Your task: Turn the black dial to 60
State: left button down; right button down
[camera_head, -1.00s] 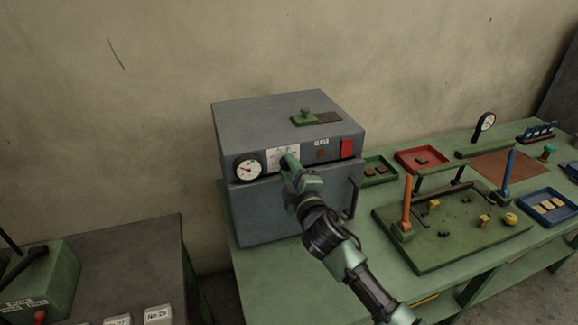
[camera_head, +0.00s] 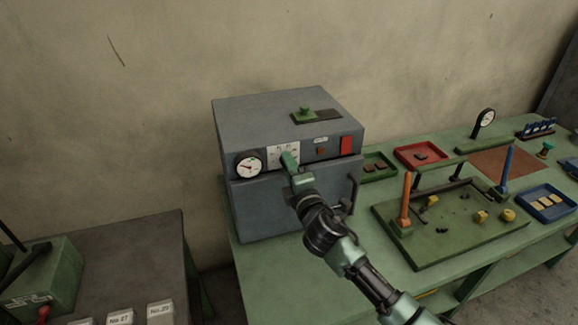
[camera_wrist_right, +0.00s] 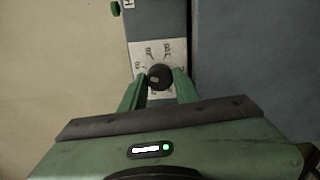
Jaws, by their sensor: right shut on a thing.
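The black dial (camera_wrist_right: 159,77) sits on a white scale plate (camera_wrist_right: 150,53) with printed numbers in the right wrist view. My right gripper (camera_wrist_right: 160,90) has its two green fingers on either side of the dial and is shut on it. In the head view the right gripper (camera_head: 290,160) reaches the front panel of the grey box (camera_head: 290,205) and hides the dial. The scale plate (camera_head: 275,152) shows partly beside the fingers there. The dial's exact reading is too small to tell. My left gripper is not in view.
A green fixture board (camera_head: 450,245) with orange and blue posts stands right of my arm. A dark table (camera_head: 130,260) is at left.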

jog(key=c, duration=1.1)
grip_release()
jog(key=shift+o, duration=0.2)
jog(key=shift+s, duration=0.1)
jog(key=b+v, duration=0.1)
jog(key=v, duration=0.6)
jog(key=shift+s, duration=0.25)
jog(key=shift+d, duration=0.1)
